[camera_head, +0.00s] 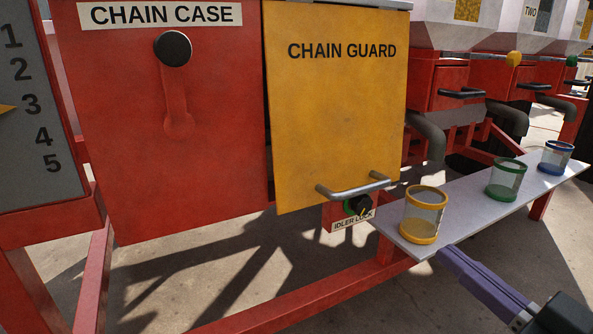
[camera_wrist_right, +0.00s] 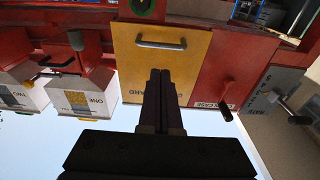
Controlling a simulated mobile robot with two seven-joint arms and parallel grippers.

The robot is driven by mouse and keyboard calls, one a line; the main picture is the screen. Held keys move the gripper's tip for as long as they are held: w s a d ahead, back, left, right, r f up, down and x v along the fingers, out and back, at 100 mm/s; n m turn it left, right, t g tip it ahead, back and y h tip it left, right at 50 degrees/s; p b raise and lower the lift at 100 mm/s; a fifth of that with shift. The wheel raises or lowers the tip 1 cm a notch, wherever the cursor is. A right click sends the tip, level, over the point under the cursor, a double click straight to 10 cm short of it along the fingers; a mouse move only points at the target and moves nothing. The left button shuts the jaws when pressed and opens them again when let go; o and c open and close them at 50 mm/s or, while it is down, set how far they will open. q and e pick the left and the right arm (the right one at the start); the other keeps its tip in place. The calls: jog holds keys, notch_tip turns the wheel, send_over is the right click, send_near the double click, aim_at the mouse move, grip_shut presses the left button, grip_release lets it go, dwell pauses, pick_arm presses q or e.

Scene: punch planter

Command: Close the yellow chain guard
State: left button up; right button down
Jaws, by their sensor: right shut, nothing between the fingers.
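The yellow chain guard (camera_head: 335,115) is a flat panel labelled CHAIN GUARD, right of the red chain case. It hangs nearly upright, with a dark gap along its lower left edge. Its grey bar handle (camera_head: 352,187) runs across near the bottom edge. The guard (camera_wrist_right: 190,62) and handle (camera_wrist_right: 161,44) also show upside down in the wrist view. My right gripper (camera_head: 444,254) is shut and empty, low at the right beside the shelf and apart from the guard. Its closed fingers (camera_wrist_right: 160,74) overlap the guard in the wrist view. My left gripper is not in view.
The red chain case (camera_head: 215,130) has a black-knobbed lever (camera_head: 173,50). A black knob (camera_head: 358,205) and an IDLER LOCK label (camera_head: 353,221) sit below the handle. A grey shelf (camera_head: 465,205) holds yellow (camera_head: 423,214), green (camera_head: 506,178) and blue (camera_head: 555,157) rimmed cups.

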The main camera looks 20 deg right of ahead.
aim_at(368, 191)
jog(key=shift+w+a+r+b, duration=0.2)
jog(key=shift+w+b, duration=0.75)
jog(key=shift+w, duration=1.3)
jog(key=shift+w+a+r+b, duration=0.2)
jog(key=shift+w+b, duration=0.7)
jog(key=shift+w, duration=1.35)
jog(key=shift+w+a+r+b, duration=0.15)
jog(key=shift+w+b, duration=0.8)
jog(key=shift+w, duration=1.3)
jog(key=w+f+b, duration=0.1)
jog(key=b, duration=0.1)
jog(key=w+t+b, duration=0.1)
jog(key=b, duration=0.1)
jog(key=shift+w+f+b, duration=0.35)
jog(key=shift+f, duration=0.05)
jog(key=shift+w+r, duration=0.1)
jog(key=shift+a+r, duration=0.1)
jog(key=shift+r, duration=0.1)
